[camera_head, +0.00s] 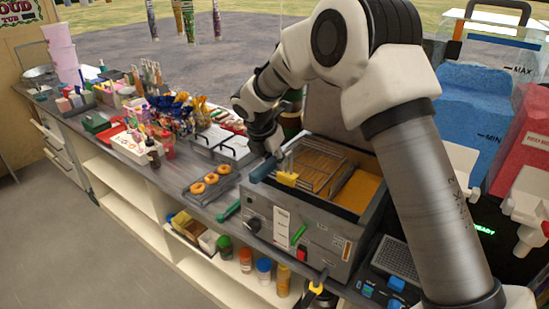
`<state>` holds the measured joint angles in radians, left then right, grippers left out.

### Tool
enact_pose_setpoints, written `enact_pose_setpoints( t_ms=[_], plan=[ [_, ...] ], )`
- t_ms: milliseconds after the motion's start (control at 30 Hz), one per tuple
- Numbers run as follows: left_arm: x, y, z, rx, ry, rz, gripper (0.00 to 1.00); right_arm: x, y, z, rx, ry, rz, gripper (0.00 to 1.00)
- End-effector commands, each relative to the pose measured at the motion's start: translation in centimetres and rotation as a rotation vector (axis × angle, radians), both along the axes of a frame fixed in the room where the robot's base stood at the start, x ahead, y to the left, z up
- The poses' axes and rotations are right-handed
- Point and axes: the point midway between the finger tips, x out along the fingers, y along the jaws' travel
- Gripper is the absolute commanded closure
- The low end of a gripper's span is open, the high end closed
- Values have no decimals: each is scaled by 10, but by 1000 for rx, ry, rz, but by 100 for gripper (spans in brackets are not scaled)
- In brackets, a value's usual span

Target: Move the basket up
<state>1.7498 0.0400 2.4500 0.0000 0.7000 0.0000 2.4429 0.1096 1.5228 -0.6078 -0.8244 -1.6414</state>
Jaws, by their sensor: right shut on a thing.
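The fryer (328,232) is a grey metal box on the counter, with a vat of golden oil (361,192). The wire basket (318,163) sits at the left part of the vat, with its rim showing near the top; how deep it hangs I cannot tell. Its dark teal handle (262,170) sticks out over the fryer's left edge. My right gripper (268,150) comes down from above and is shut at the handle, its fingers partly hidden by the wrist. My left gripper is not in view.
A dark tray with ring doughnuts (211,182) lies left of the fryer. Lidded metal pans (220,146) stand behind it. Blue and red slush machines (472,110) stand at the right. Jars (264,268) fill the shelf below. The space above the vat looks free apart from my arm.

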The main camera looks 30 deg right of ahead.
Motion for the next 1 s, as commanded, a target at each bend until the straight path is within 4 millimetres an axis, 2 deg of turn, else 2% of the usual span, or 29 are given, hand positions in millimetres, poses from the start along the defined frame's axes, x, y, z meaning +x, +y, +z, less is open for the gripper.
enact_pose_setpoints(
  t_ms=[67, 400, 800, 1000],
  plan=[
    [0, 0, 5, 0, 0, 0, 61, 0, 0, 3, -1, 0, 0, 100],
    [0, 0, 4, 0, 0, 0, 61, 0, 0, 0, 0, -2, 1, 100],
    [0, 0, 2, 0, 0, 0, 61, 0, 0, -26, -1, -1, 0, 100],
    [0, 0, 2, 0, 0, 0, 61, 0, 0, -29, 0, -2, 1, 100]
  ],
)
